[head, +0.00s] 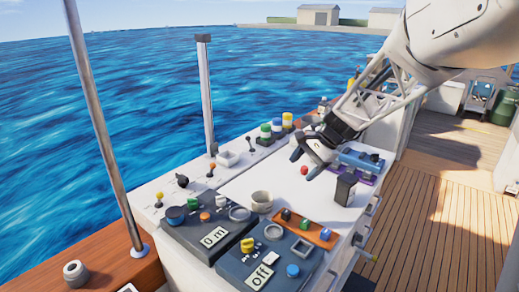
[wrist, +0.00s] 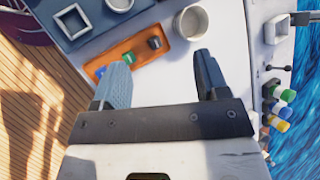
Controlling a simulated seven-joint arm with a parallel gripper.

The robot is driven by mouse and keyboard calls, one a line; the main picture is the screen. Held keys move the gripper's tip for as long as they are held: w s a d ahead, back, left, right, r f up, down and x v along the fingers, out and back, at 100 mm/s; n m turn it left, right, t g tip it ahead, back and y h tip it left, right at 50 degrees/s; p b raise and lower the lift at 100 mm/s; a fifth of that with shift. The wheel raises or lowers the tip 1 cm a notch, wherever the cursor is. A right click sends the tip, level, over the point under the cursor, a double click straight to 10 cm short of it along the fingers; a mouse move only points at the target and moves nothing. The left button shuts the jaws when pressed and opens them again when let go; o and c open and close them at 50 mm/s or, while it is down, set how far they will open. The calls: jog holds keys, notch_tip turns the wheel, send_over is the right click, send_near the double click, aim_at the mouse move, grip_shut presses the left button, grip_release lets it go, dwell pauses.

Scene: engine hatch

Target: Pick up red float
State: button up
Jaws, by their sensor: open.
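A small round red thing, which looks like the red float (head: 304,170), is on the white worktop in the head view. My gripper (head: 304,164) is open just above or beside it, with the fingertips pointing down. In the head view the red float shows close to the fingertips; I cannot tell whether it lies between them or touches one. In the wrist view the two fingers of my gripper (wrist: 160,58) are wide apart with nothing held. The red float does not show in the wrist view.
An orange tray (head: 312,231) with small cubes and a pale cup (head: 262,201) stand nearby. A dark upright block (head: 346,187) and a blue rack (head: 358,160) are right of the gripper. Control panels (head: 205,231) with knobs lie in front. Bare worktop lies left of the gripper.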

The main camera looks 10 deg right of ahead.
jog(key=w+d+f+m+t+y, duration=0.1)
jog(key=w+d+f+m+y, duration=0.2)
jog(key=w, duration=0.5)
jog(key=w+d+f+m, duration=0.2)
jog(key=w+d+f, duration=0.2)
jog(key=w, duration=0.4)
jog(key=m+t+y, duration=0.3)
jog(key=m+t, duration=0.1)
jog(key=m, duration=0.3)
send_near(306, 167)
jog(key=shift+x, duration=1.1)
jog(key=shift+a, duration=0.15)
jog(key=shift+x, duration=1.2)
jog(key=shift+a+f, duration=0.1)
jog(key=shift+f+x, duration=0.2)
jog(key=shift+x, duration=2.3)
jog(key=shift+c, duration=0.2)
jog(key=c, duration=1)
